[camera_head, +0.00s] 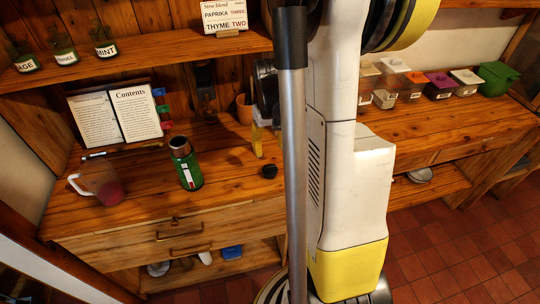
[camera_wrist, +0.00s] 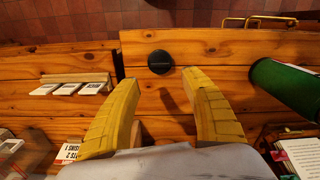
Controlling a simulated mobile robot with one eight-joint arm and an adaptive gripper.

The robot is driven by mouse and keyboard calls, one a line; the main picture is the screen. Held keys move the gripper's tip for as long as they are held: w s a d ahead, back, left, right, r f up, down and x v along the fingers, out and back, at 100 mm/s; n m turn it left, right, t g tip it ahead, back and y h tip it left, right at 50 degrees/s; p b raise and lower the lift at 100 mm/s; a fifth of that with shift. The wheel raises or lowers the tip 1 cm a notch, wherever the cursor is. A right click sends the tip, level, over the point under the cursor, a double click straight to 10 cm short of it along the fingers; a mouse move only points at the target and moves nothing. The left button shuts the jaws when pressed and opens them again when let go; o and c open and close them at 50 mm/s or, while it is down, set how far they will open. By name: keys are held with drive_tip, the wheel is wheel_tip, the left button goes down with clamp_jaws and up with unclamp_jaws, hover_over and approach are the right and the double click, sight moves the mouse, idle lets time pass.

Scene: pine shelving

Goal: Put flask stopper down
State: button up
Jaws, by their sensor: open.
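The flask stopper (camera_wrist: 160,62) is a small black disc on the wooden counter, just beyond my fingertips in the wrist view. In the head view the stopper (camera_head: 269,171) lies near the counter's front edge, right of the green flask (camera_head: 188,168). The flask stands upright, and its green side (camera_wrist: 288,85) shows at the right of the wrist view. My gripper (camera_wrist: 160,80) is open, with its two yellow fingers apart and nothing between them. In the head view one yellow finger (camera_head: 257,140) shows above the counter; the rest is mostly hidden behind my arm.
A glass jug (camera_head: 100,185) with red liquid stands left of the flask. An open book (camera_head: 115,115) leans at the back, and a terracotta pot (camera_head: 244,107) stands near the wall. Small lidded boxes (camera_head: 440,86) line the right counter. Bare wood surrounds the stopper.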

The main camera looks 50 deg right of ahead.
drive_tip(key=a+r+n+t+h, duration=0.1)
drive_tip(key=a+r+n+t, duration=0.15)
drive_tip(key=a+r, duration=1.05)
drive_tip(key=s+a+r+n+t+y, duration=0.1)
drive_tip(key=s+a+t, duration=0.3)
drive_tip(key=a, duration=0.9)
drive_tip(key=shift+s+r+n+t, duration=0.35)
drive_tip(key=shift+s+r+n, duration=0.1)
drive_tip(key=shift+s+r, duration=0.2)
